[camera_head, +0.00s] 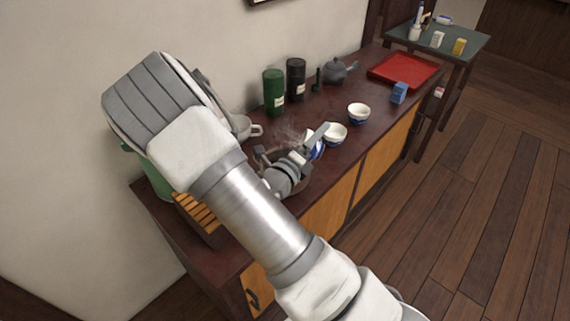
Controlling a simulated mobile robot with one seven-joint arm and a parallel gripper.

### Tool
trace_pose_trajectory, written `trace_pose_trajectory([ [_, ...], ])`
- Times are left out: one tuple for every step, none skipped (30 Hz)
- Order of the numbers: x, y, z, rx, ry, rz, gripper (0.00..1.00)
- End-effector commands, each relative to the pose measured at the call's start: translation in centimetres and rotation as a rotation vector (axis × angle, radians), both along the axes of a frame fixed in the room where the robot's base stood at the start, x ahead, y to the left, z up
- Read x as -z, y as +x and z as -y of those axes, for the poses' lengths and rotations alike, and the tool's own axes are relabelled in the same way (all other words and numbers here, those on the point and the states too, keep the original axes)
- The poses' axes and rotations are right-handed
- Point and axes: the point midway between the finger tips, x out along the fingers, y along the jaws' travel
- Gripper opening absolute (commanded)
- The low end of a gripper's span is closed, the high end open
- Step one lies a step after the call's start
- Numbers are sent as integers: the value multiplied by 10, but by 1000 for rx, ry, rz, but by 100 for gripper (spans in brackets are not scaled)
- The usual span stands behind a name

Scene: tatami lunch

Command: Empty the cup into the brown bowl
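My gripper (296,153) is over the near-middle part of the dark red-brown counter, seen partly from behind. A white and blue cup (317,151) shows beside its right finger and looks tilted. The finger covers part of the cup, so I cannot tell whether the fingers grip it. A dark brown round bowl (304,184) lies under and around my gripper, mostly hidden by it. Its inside and the cup's contents cannot be made out. Faint pale wisps like steam rise just behind the gripper.
Two white and blue bowls (336,134) (358,113) stand right of the cup. A green canister (273,92), a black canister (296,79) and a grey teapot (335,71) stand along the wall. A blue box (399,92) and a red tray (404,70) are farther right.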

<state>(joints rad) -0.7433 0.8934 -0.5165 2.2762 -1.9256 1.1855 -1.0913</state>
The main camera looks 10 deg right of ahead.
Motion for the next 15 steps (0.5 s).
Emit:
trace_pose_trajectory([
  [-1,0,0,0,-5,-1,17],
  [-1,0,0,0,-9,-3,17],
  [-1,0,-1,0,-13,-5,17],
  [-1,1,-1,0,-16,-7,17],
  [-1,1,-1,0,-19,-8,17],
  [-2,1,-1,0,-24,-10,17],
  [-2,1,-2,-1,-27,-11,17],
  [-2,1,-2,0,-29,-13,17],
  [-2,1,-2,0,-35,-15,17],
  [-2,1,-3,-1,-42,-19,17],
  [-2,2,-4,-1,-49,-23,17],
  [-1,3,-6,-1,-60,-28,17],
  [-1,3,-7,-1,-68,-32,17],
  [-1,4,-9,-2,-78,-37,17],
  [0,5,-11,-3,-94,-46,17],
])
